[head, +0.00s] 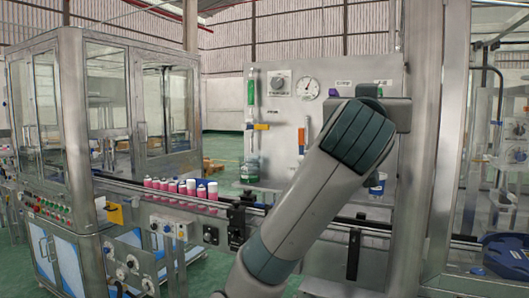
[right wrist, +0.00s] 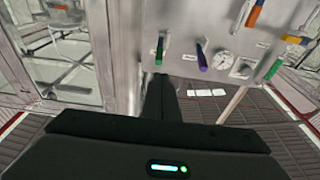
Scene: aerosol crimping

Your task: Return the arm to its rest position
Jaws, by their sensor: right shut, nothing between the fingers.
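My right arm rises from the bottom of the head view, bent up in front of the grey panel (head: 285,130). Its hand end is by the panel's right side, and the fingers cannot be made out there. In the right wrist view my right gripper (right wrist: 161,97) is dark, with its fingers together and nothing between them. It points toward the panel (right wrist: 185,62), which appears upside down with its gauge (right wrist: 222,60) and coloured handles. My left gripper is not in view.
A conveyor (head: 225,211) carries several pink-and-white cans (head: 173,186) at the middle left. A glass-walled machine (head: 100,110) stands at the left. A metal post (head: 440,150) stands just right of my arm.

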